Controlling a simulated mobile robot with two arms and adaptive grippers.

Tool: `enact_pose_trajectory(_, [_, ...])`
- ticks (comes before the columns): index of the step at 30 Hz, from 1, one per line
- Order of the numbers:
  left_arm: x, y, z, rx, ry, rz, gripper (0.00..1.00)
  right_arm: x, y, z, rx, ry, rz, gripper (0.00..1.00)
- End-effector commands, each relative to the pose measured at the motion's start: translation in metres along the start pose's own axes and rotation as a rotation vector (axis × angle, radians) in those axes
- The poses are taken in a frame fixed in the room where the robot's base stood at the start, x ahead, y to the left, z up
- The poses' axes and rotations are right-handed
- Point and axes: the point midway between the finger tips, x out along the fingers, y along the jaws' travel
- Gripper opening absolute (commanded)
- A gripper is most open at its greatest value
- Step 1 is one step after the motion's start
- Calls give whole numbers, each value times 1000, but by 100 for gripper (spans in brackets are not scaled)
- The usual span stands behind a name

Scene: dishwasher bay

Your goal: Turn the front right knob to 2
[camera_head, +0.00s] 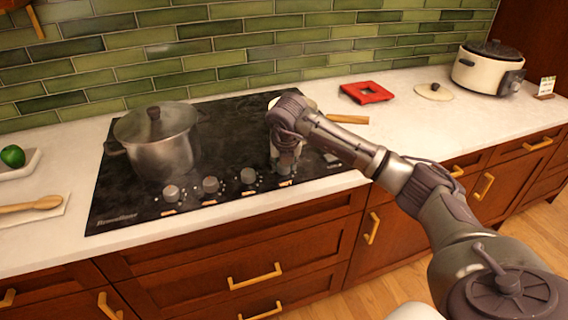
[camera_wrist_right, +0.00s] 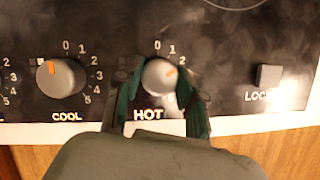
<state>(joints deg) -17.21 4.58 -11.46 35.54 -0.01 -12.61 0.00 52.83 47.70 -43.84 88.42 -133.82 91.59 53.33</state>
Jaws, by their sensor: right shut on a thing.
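In the head view my right gripper (camera_head: 286,168) points down at the front right of the black cooktop (camera_head: 125,205) and hides the knob. My left gripper is not in view.
Other knobs (camera_head: 248,176) line the cooktop's front edge; the neighbouring COOL knob (camera_wrist_right: 61,78) is close to my left finger. A LOCK button (camera_wrist_right: 268,75) is to the right. A lidded steel pot (camera_head: 165,145) stands at the cooktop's left. A red trivet (camera_head: 367,92) lies behind my arm.

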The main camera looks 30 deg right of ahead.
Motion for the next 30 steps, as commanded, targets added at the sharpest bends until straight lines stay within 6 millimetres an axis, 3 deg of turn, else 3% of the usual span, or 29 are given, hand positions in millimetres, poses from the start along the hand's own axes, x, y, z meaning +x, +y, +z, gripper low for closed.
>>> enact_pose_trajectory(2, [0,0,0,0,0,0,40,-1,0,2,1,-3,2,5])
enact_pose_trajectory(3, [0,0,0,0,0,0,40,-1,0,2,1,-3,2,43])
enact_pose_trajectory(7, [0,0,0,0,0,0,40,-1,0,1,1,-3,1,64])
enact_pose_trajectory(19, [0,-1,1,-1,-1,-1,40,-8,0,1,-1,-2,1,64])
enact_pose_trajectory(30, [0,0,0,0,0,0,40,-80,0,2,-1,-6,2,64])
